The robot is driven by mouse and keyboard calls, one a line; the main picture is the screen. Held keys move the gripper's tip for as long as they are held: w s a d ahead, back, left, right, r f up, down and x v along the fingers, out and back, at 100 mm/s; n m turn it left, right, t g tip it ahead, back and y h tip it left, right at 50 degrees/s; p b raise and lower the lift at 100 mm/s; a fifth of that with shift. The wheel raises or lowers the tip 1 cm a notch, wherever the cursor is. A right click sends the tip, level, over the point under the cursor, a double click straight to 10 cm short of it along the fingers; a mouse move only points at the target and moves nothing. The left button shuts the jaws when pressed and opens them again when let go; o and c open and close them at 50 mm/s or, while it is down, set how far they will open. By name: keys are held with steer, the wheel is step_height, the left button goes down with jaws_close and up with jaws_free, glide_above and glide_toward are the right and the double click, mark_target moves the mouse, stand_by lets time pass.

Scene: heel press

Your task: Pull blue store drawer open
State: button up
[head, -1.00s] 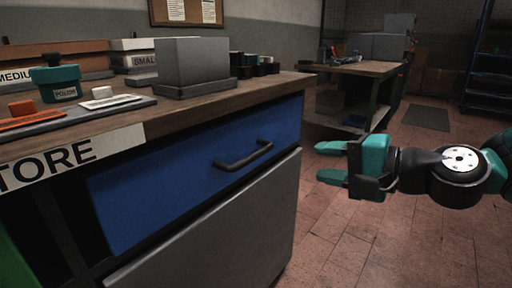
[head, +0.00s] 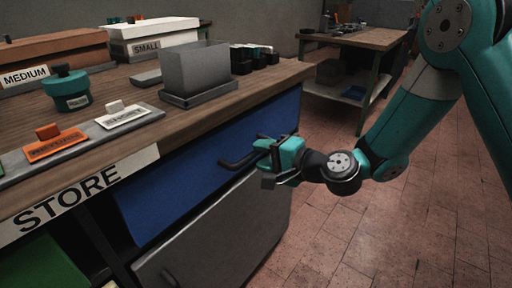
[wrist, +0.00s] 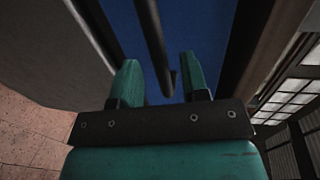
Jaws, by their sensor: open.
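The blue store drawer (head: 180,192) sits under the worktop, its front looking flush with the cabinet. Its dark bar handle (head: 229,165) sticks out from the front, and my gripper covers its right part in the head view. My gripper (head: 263,148) is at the right end of the handle, with its fingers pointing at the drawer. In the wrist view my gripper (wrist: 160,60) is open, and the handle (wrist: 152,40) runs between the two fingers with gaps on both sides. The blue drawer front (wrist: 190,28) lies behind it.
The worktop (head: 125,92) above carries a grey box (head: 196,68), a teal pot (head: 67,88) and labelled trays. A grey cabinet door (head: 215,235) is below the drawer. The tiled floor (head: 340,235) to the right is open. Another bench (head: 375,38) stands behind.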

steer(key=shift+x, duration=1.35)
jaws_close()
steer(key=shift+d, duration=0.15)
